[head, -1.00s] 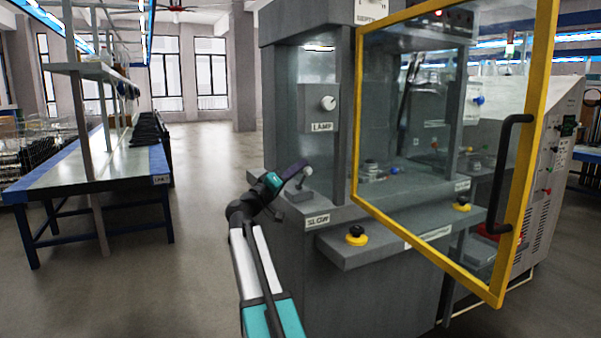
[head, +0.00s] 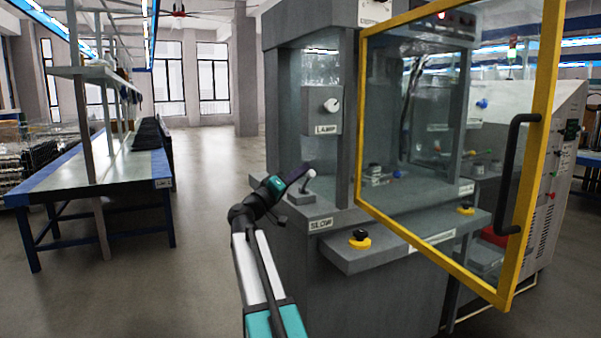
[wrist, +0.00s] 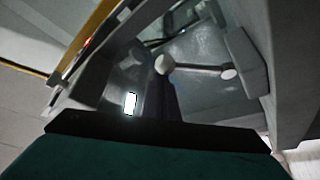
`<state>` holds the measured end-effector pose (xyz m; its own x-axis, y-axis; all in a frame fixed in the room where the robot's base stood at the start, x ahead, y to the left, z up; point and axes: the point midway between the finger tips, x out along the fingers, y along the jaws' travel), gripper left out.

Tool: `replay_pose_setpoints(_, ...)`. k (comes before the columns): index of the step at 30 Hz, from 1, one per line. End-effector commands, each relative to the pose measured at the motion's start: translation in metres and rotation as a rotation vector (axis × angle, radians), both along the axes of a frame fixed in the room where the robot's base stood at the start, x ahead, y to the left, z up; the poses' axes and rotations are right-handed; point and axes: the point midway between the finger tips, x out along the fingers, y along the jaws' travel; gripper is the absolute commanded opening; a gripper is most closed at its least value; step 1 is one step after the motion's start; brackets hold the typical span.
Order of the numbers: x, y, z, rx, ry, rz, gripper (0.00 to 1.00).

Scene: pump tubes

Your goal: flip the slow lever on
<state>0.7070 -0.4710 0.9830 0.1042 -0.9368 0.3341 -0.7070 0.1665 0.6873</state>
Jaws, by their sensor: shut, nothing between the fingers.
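The slow lever (head: 310,174) is a short rod with a pale round knob. It stands on a small grey block at the machine's front left corner, above the SLOW label (head: 320,224), and leans slightly right in the head view. In the wrist view the lever's knob (wrist: 165,64) is just beyond my fingers, with its rod running right to the block. My gripper (head: 302,171) is shut and empty, its dark tip close beside the knob on the left. I cannot tell whether they touch.
The yellow-framed door (head: 543,100) stands open at the right. A yellow-and-black knob (head: 360,239) sits on the front ledge. A LAMP dial (head: 332,105) is above the lever. A workbench (head: 90,172) stands at the left, with clear floor between.

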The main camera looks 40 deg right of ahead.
Motion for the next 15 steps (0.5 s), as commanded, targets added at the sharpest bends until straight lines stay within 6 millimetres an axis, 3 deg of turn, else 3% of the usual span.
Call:
replay_pose_setpoints(13, 0.018, 0.000, 0.031, -0.004, 0.001, 0.004, 0.00)
replay_pose_setpoints(15, 0.017, 0.007, 0.029, -0.004, 0.002, 0.005, 0.00)
